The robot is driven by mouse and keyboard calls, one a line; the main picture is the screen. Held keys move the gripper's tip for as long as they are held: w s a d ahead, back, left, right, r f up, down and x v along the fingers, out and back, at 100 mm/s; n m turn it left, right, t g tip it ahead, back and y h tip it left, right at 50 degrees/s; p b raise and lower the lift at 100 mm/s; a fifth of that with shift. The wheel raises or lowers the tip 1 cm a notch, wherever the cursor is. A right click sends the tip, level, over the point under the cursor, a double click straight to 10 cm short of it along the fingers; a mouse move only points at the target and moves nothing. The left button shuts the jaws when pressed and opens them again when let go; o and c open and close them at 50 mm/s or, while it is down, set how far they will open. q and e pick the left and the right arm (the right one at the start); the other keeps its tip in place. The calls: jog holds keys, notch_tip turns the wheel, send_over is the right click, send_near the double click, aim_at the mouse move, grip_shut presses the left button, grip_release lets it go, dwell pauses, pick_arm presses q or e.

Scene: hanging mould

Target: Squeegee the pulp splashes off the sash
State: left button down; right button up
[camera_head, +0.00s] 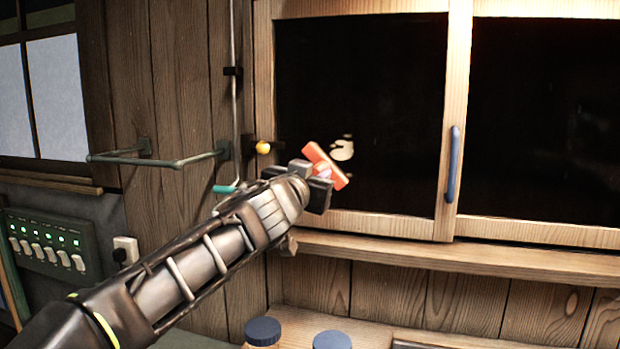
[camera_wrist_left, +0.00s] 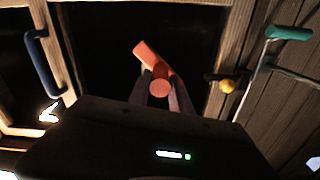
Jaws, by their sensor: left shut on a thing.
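The sash (camera_head: 362,100) is a dark pane in a wooden frame, left of a second dark pane. A pale cream splash (camera_head: 342,149) shows on its lower left part, with a small spot just above it. My left gripper (camera_head: 318,178) is shut on the squeegee (camera_head: 325,166), which has an orange-red head. The head is tilted and lies just below and left of the splash in the head view; I cannot tell whether it touches the pane. The left wrist view shows the squeegee (camera_wrist_left: 152,58) between the fingers (camera_wrist_left: 160,92). My right gripper is not in view.
A blue handle (camera_head: 452,164) stands on the sash's right stile. A yellow knob (camera_head: 263,148), a teal-tipped rod (camera_head: 226,188) and a green rail (camera_head: 165,159) are at the left. A wooden ledge (camera_head: 450,257) runs below; blue-lidded jars (camera_head: 263,331) stand underneath.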

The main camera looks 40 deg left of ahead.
aim_at(335, 169)
pick_arm(q)
jog(key=shift+w+a, duration=0.2)
jog(key=shift+w, duration=0.45)
jog(key=shift+x, duration=0.9)
dwell(0.4)
jog(key=shift+w+d+f+b, duration=0.1)
jog(key=shift+w+d+b, duration=0.05)
jog(key=shift+d+b, duration=0.45)
jog(key=shift+w+d+f+b, duration=0.1)
jog(key=shift+w+d+b, duration=0.1)
jog(key=shift+d+b, duration=0.35)
jog(key=shift+w+d+r+b, duration=0.1)
jog(key=shift+d+b, duration=0.2)
jog(key=shift+d, duration=0.05)
jog(key=shift+w+d+r+b, duration=0.1)
jog(key=shift+d+b, duration=0.15)
jog(key=shift+d, duration=0.15)
jog(key=shift+w+r+p, duration=0.15)
jog(key=shift+r+p, duration=0.25)
jog(key=shift+r, duration=0.25)
